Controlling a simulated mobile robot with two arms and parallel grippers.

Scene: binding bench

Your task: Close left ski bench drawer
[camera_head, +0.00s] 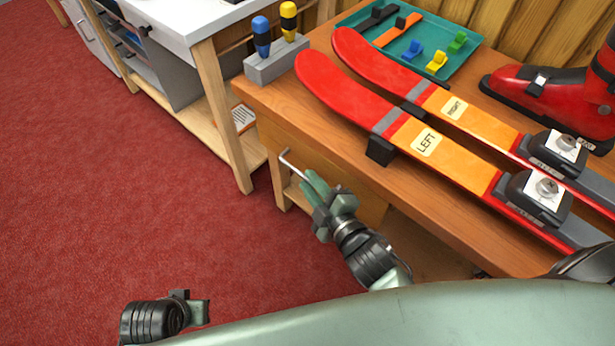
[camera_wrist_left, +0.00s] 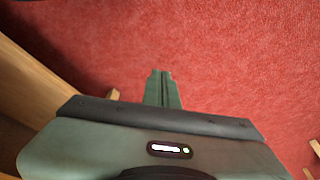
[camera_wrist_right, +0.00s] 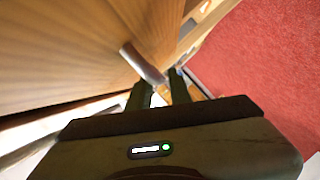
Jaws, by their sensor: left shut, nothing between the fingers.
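The wooden drawer front (camera_head: 274,138) sits under the left part of the ski bench (camera_head: 400,200); how far it stands out is hard to tell. Its grey bar handle (camera_head: 293,163) shows on the front, and also in the right wrist view (camera_wrist_right: 142,64). My right gripper (camera_head: 312,181) is at the handle's near end, with its green fingers apart. In the right wrist view the fingers (camera_wrist_right: 160,90) stand open at the bar; contact is unclear. My left gripper (camera_wrist_left: 163,76) is shut and empty above the red floor.
Skis marked LEFT (camera_head: 425,143) and RIGHT (camera_head: 454,107) lie on the bench top. Behind them are a green tray (camera_head: 465,75) and a red boot (camera_head: 545,95). A screwdriver holder (camera_head: 275,62) stands at the corner. A white-topped workbench (camera_head: 190,20) is left. Red carpet (camera_head: 120,190) is clear.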

